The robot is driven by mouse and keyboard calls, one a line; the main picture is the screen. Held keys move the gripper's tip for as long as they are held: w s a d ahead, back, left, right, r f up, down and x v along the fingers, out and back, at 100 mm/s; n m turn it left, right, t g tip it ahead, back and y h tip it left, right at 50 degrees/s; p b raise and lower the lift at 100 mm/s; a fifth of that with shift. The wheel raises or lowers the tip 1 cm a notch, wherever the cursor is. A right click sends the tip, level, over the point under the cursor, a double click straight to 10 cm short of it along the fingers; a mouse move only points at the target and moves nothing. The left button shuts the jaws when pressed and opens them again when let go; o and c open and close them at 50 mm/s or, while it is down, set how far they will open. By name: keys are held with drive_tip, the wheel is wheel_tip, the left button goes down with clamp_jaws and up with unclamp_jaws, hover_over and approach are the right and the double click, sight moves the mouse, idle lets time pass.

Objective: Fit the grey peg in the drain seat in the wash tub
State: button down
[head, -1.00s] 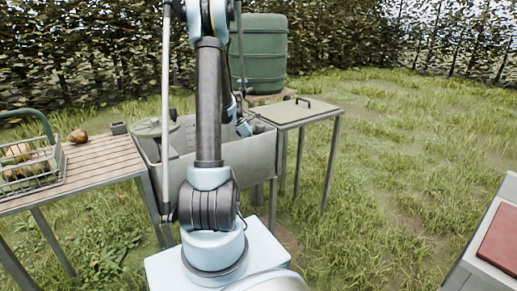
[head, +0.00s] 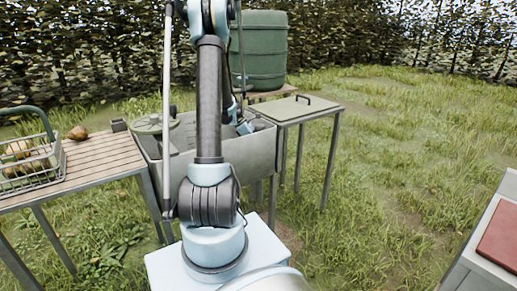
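The wash tub (head: 262,150) is a grey metal basin on legs, straight ahead of me and partly covered by my arm. My gripper is hidden behind the arm. A light blue wrist part of my arm shows over the right part of the tub. I cannot make out the fingers or anything they may hold. The grey peg cannot be picked out. The drain seat is hidden by the tub's walls and my arm.
A green round lid (head: 154,124) lies at the tub's left. A side table (head: 290,110) with a handled board adjoins on the right, a green barrel (head: 262,50) behind. A slatted bench (head: 100,158) holds a wire basket (head: 62,165) of pears and a loose pear (head: 78,133).

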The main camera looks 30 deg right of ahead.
drive_tip(key=shift+f, duration=0.5)
idle(0.3)
drive_tip(key=c, duration=0.6)
unclamp_jaws()
drive_tip(key=shift+c, duration=0.2)
drive_tip(key=shift+r, duration=0.1)
drive_tip(key=shift+r, duration=2.9)
drive_tip(key=shift+f, duration=2.65)
